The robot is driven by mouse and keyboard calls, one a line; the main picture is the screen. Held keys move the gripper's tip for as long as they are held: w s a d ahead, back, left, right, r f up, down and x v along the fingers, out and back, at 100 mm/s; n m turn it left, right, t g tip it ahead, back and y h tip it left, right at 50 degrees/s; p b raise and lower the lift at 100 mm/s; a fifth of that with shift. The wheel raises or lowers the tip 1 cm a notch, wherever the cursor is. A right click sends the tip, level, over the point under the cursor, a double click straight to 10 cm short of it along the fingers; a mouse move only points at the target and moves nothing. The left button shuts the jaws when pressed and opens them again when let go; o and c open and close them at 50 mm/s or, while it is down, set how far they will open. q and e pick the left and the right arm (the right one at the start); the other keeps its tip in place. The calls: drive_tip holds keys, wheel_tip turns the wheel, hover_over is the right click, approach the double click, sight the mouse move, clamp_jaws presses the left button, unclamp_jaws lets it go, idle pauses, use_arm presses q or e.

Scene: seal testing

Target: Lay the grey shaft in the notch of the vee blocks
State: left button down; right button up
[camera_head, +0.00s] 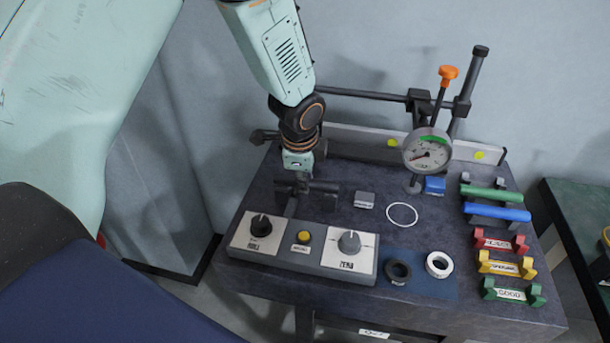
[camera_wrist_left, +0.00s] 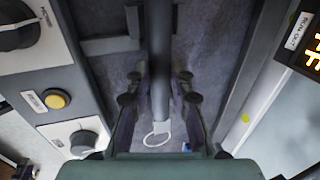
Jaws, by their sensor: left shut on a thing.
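My left gripper (camera_head: 303,178) is low over the left part of the dark bench top, behind the control panel. It is shut on the grey shaft (camera_head: 326,188), which lies crosswise under it. In the left wrist view the shaft (camera_wrist_left: 159,45) runs lengthwise between the fingers (camera_wrist_left: 160,88). The notch is not clearly visible. My right gripper is not in view.
A dial gauge (camera_head: 427,153) on a stand is behind right, near a blue block (camera_head: 435,185). A white ring (camera_head: 402,215) lies mid-bench. Green (camera_head: 492,194) and blue (camera_head: 497,212) bars and coloured labelled holders (camera_head: 513,290) line the right. The control panel (camera_head: 304,250) borders the front.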

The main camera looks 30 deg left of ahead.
use_arm(q)
drive_tip(key=shift+w+d, duration=0.15)
drive_tip(key=shift+w+f, duration=0.2)
drive_tip(key=shift+w, duration=0.05)
drive_tip(key=shift+s, duration=0.35)
drive_tip(key=shift+w+f, duration=0.3)
drive_tip(key=shift+f, duration=0.05)
drive_tip(key=c, duration=1.6)
unclamp_jaws()
drive_tip(key=o, duration=0.5)
drive_tip(key=shift+s+r, duration=0.1)
drive_tip(key=shift+s, duration=0.2)
drive_tip(key=shift+w, duration=0.1)
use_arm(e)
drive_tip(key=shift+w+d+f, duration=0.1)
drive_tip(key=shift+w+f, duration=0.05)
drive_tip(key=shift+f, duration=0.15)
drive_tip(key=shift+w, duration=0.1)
use_arm(q)
drive_tip(key=shift+w, duration=0.1)
